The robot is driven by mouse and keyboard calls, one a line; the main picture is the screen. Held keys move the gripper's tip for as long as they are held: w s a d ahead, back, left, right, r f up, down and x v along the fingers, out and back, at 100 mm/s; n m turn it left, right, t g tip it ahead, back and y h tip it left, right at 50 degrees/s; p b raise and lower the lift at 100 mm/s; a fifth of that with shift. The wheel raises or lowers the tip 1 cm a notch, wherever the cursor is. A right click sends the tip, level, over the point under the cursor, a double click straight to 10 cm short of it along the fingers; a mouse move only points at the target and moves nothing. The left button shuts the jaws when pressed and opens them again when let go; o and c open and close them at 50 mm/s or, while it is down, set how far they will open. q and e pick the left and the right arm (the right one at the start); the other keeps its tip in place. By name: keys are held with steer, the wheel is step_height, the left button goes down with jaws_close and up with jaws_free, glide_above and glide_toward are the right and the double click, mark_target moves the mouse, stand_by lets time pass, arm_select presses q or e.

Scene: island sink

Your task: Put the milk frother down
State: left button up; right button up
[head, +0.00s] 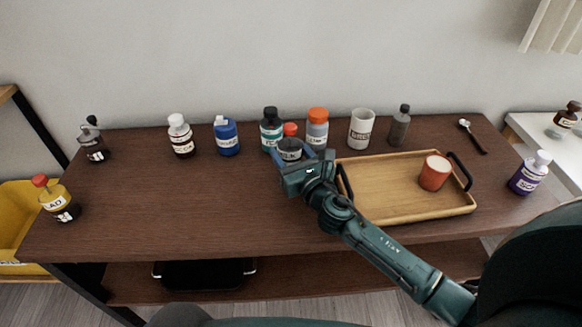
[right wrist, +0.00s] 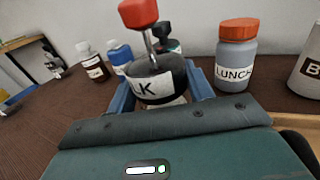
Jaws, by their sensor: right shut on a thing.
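The milk frother (head: 290,149) has a dark body with a white label, a metal stem and a red knob. It is near the back middle of the brown table (head: 230,215). My right gripper (head: 297,156) is shut around its body. In the right wrist view, the frother (right wrist: 158,84) stands between the blue fingers with "LK" readable on its label and its red knob up. Its base is hidden by the gripper, so I cannot tell whether it touches the table. My left gripper is not in view.
A dark green bottle (head: 271,128) and an orange-capped LUNCH bottle (head: 317,128) stand close behind the frother. A wooden tray (head: 385,209) with a red cup (head: 435,172) lies to the right.

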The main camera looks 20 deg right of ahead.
mark_target(290, 163)
step_height(290, 163, down, 3)
steer(key=shift+f+b, duration=0.1)
steer(key=shift+b, duration=0.7)
steer(key=shift+f, duration=0.2)
steer(key=o, duration=0.7)
steer(key=shift+r, duration=0.1)
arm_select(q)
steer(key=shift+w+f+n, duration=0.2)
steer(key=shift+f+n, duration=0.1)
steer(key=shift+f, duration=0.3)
arm_select(e)
steer(key=o, duration=0.3)
